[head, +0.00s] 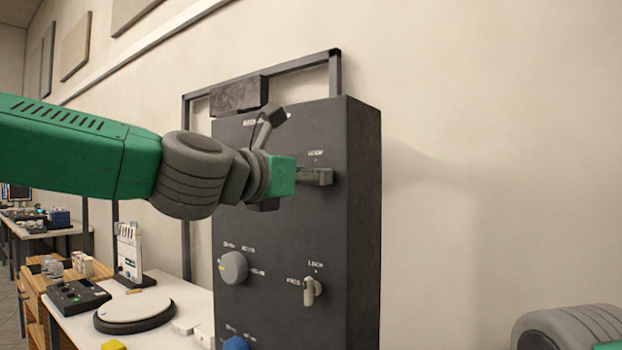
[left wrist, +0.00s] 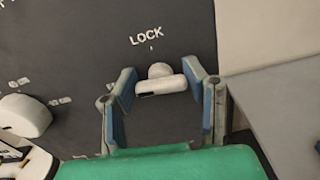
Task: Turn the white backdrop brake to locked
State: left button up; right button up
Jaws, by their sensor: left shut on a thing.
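The white brake handle (left wrist: 172,84) shows in the left wrist view on the dark panel, below the printed word LOCK. It is a short bar on a round hub, lying nearly level with a slight tilt, with a dark mark near its left end. In the head view my left gripper (head: 316,177) is at the upper right of the panel front (head: 285,225), and the handle is hidden there. My right gripper is out of view.
Lower on the panel are a grey round knob (head: 234,267), a pale lever (head: 312,291) and a blue knob (head: 235,343). A white table (head: 160,287) at left bears a round turntable (head: 134,308) and a black device (head: 78,296). Bare wall lies right of the panel.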

pick_arm(q)
jog(key=m, duration=0.4)
jog(key=shift+s+d+f, duration=0.1)
jog(key=shift+f, duration=0.2)
jog(key=m, duration=0.4)
jog(key=shift+d+m, duration=0.1)
jog(key=shift+m, duration=0.3)
jog(key=m, duration=0.4)
jog(key=shift+s+f, duration=0.1)
jog(key=shift+f, duration=0.1)
jog(key=shift+f+m, duration=0.1)
jog(key=shift+m, duration=2)
jog(key=o, duration=1.2)
jog(key=shift+s, duration=0.1)
jog(key=shift+s+a+r, duration=0.1)
jog(key=shift+a+r, duration=0.15)
jog(key=shift+a, duration=0.05)
jog(key=shift+a, duration=0.1)
